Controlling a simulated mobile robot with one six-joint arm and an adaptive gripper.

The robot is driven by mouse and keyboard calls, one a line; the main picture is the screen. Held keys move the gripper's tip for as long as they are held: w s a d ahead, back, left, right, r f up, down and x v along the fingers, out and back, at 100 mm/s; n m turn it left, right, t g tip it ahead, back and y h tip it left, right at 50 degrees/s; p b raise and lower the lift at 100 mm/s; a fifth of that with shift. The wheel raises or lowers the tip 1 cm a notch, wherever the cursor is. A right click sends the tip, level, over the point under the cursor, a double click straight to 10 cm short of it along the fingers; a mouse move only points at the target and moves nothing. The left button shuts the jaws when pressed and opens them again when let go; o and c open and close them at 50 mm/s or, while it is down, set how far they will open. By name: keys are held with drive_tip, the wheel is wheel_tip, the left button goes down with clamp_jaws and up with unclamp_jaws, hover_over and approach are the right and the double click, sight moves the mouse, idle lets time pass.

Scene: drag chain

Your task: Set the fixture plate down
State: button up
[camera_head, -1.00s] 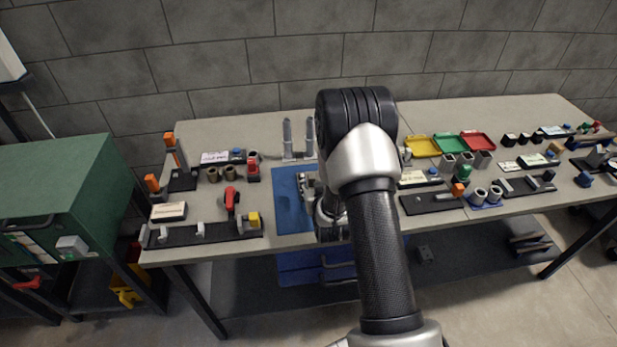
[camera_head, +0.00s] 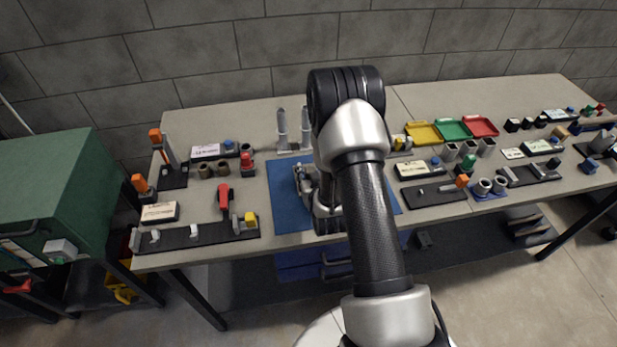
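My gripper (camera_head: 304,184) is low over the blue mat (camera_head: 282,198) in the middle of the table, partly behind my own arm. Its fingers are small and mostly hidden, so I cannot tell whether they are open or shut, or whether they hold a plate. No plate is clearly visible at the gripper. A long dark plate (camera_head: 182,239) with white blocks and a yellow block lies at the table's front left edge. Another dark plate (camera_head: 420,194) lies right of my arm. I cannot tell which thing is the fixture plate.
Two grey upright posts (camera_head: 282,128) stand behind the mat. Yellow (camera_head: 424,133), green (camera_head: 452,129) and red trays (camera_head: 480,126) lie at the back right. The mat's left part is clear.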

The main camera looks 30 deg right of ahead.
clamp_jaws()
drive_tip(key=shift+w, duration=0.1)
idle(0.4)
wheel_tip(320, 180, up, 19)
drive_tip(key=p, duration=0.4)
drive_tip(key=w+a+r+n+y+b, duration=0.1)
drive_tip(key=a+r+n+y+b, duration=0.2)
drive_tip(key=a, duration=1.3)
wheel_tip(320, 180, up, 2)
drive_tip(key=shift+w+a+r+t+y+b, duration=0.2)
drive_tip(key=shift+a+t+y+b, duration=0.15)
drive_tip(key=shift+b, duration=0.55)
